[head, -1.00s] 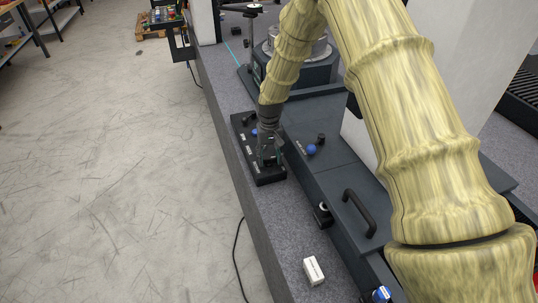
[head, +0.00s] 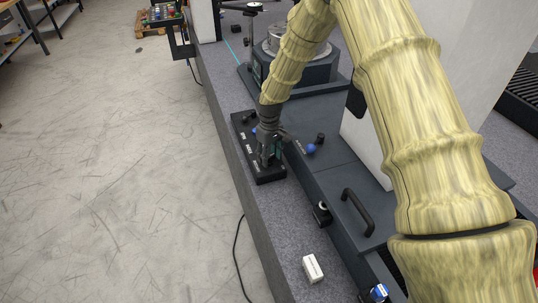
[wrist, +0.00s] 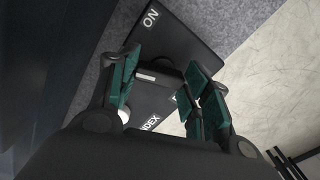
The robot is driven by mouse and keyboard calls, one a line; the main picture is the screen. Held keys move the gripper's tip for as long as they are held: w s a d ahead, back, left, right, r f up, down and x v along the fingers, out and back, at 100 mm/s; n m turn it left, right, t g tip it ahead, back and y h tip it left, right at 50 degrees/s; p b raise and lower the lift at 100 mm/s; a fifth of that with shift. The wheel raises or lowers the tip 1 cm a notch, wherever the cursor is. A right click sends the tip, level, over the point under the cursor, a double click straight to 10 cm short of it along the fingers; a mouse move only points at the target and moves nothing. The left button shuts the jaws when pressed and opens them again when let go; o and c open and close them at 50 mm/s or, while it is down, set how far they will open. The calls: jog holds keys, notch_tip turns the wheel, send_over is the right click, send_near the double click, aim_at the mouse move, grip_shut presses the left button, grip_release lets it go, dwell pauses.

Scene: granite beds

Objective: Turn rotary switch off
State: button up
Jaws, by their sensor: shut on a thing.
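A black control box (head: 271,180) with white labels lies on the granite bed in the head view. It also shows in the wrist view (wrist: 178,38), with the words ON and INDEX on its face. My gripper (head: 269,157) points down over the near part of the box. In the wrist view, my gripper (wrist: 159,79) has its teal finger pads on either side of the dark rotary switch knob (wrist: 157,70), shut on it. The fingers hide part of the knob, and I cannot read its setting.
A blue ball knob (head: 311,149) and a dark handle (head: 357,212) stand on the machine to the right. A small white box (head: 312,268) lies on the granite bed (head: 285,232) nearer me. Open floor lies to the left.

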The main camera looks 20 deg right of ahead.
aim_at(270, 156)
dwell(0.3)
jog(key=o, duration=1)
jog(key=shift+r, duration=0.1)
notch_tip(270, 156, up, 12)
jog(key=shift+f, duration=0.1)
